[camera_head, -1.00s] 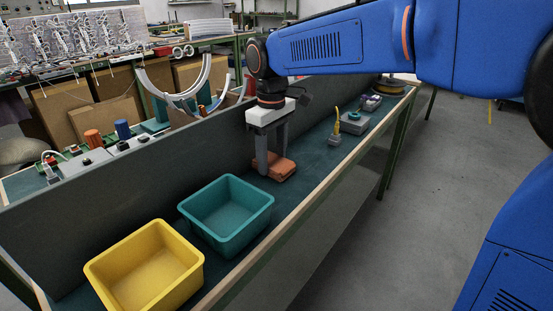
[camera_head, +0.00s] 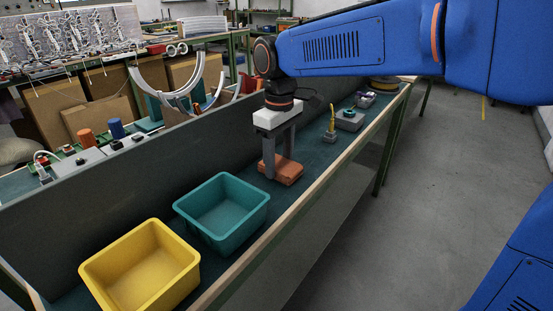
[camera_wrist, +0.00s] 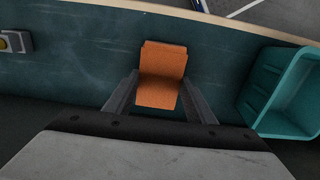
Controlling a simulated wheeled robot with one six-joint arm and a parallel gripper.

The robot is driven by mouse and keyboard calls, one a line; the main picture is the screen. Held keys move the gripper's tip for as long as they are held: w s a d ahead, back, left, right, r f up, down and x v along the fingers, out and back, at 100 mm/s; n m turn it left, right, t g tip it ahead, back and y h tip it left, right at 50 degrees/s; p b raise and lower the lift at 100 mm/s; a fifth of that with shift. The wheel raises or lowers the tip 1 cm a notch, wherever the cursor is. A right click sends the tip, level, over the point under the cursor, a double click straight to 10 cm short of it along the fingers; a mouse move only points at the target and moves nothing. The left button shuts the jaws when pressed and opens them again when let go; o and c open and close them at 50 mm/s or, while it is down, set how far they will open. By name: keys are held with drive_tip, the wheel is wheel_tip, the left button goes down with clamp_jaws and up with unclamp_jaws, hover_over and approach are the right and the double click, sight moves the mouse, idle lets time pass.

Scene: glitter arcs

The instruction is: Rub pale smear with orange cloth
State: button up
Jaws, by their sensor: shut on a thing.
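My gripper (camera_head: 279,172) points down at the bench and is shut on the orange cloth (camera_head: 286,175). The cloth looks like a folded orange pad, low at the bench top. It also shows in the wrist view (camera_wrist: 162,72) between my two grey fingers. I cannot tell whether it presses on the surface. The pale smear cannot be made out for certain; only faint light marks show on the teal bench top (camera_wrist: 90,50) in the wrist view.
A teal bin (camera_head: 222,238) and a yellow bin (camera_head: 140,292) stand on the bench nearer the camera. Beyond the cloth stand a small item with a yellow part (camera_head: 331,128) and a grey box (camera_head: 349,121). A grey panel (camera_head: 110,205) runs along the bench's left side.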

drive_tip(key=shift+r, duration=3.05)
wheel_tip(320, 180, up, 3)
drive_tip(key=shift+w+a+f, duration=0.1)
drive_tip(key=shift+a+f, duration=0.05)
drive_tip(key=shift+f, duration=3.4)
drive_tip(key=shift+f, duration=1.05)
